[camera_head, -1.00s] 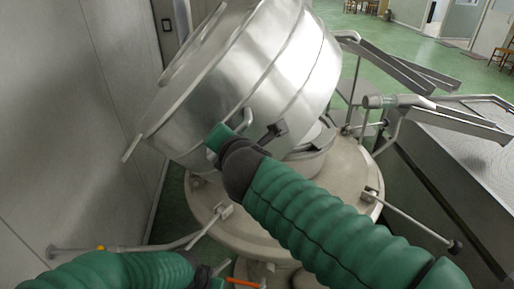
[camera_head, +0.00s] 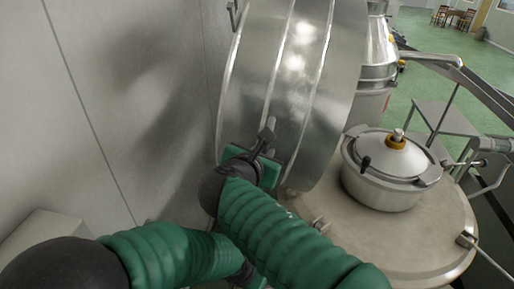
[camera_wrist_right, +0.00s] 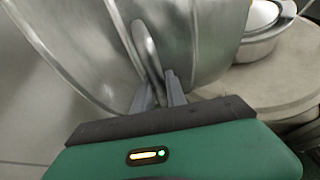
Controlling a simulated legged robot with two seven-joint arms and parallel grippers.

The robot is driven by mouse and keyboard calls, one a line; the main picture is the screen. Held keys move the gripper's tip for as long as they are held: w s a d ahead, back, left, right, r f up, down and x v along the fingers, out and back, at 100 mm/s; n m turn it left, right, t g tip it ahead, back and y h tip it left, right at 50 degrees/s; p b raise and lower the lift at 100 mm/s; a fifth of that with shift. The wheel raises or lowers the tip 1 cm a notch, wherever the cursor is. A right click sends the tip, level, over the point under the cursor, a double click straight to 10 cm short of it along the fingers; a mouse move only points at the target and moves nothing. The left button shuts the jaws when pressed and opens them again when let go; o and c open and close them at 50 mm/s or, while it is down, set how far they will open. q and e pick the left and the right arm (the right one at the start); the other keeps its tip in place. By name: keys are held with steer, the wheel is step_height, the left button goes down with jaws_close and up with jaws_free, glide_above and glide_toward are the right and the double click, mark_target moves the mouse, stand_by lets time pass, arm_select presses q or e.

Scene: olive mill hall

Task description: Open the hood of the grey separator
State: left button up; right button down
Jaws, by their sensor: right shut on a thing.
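The separator's hood (camera_head: 300,85) is a large shiny metal drum, swung up so that it stands on its side at the back left of the round beige separator top (camera_head: 400,240). My right gripper (camera_head: 268,140) is at the hood's lower wall. In the right wrist view its two fingers (camera_wrist_right: 160,90) are closed around the hood's bar handle (camera_wrist_right: 147,50). A lidded metal bowl (camera_head: 385,190) with an orange ring sits uncovered on the separator top. My left arm is low in the head view; its gripper end (camera_head: 245,273) is mostly hidden behind my right arm.
A grey wall (camera_head: 120,100) stands close to the left of the hood. Another metal vessel (camera_head: 378,60) stands behind it. Metal chutes (camera_head: 470,80) and a bar (camera_head: 490,262) are on the right. Green floor (camera_head: 425,30) is open farther back.

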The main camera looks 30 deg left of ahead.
arm_select(q)
steer(key=shift+d, duration=0.15)
arm_select(e)
steer(key=shift+w+d+f, duration=0.15)
steer(key=shift+d+f, duration=0.15)
steer(key=shift+d, duration=0.05)
steer(key=shift+d, duration=0.15)
steer(key=c, duration=1.4)
jaws_free()
steer(key=shift+c, duration=0.2)
arm_select(q)
steer(key=shift+w+d, duration=0.25)
steer(key=shift+d, duration=0.1)
arm_select(e)
steer(key=shift+o, duration=0.4)
steer(key=shift+w, duration=0.15)
arm_select(q)
steer(key=shift+s+a, duration=0.1)
steer(key=shift+a, duration=0.1)
arm_select(e)
steer(key=shift+a+r, duration=0.1)
steer(key=shift+a, duration=0.3)
arm_select(q)
steer(key=shift+d, duration=0.1)
arm_select(e)
steer(key=shift+d, duration=0.15)
steer(key=shift+r, duration=0.1)
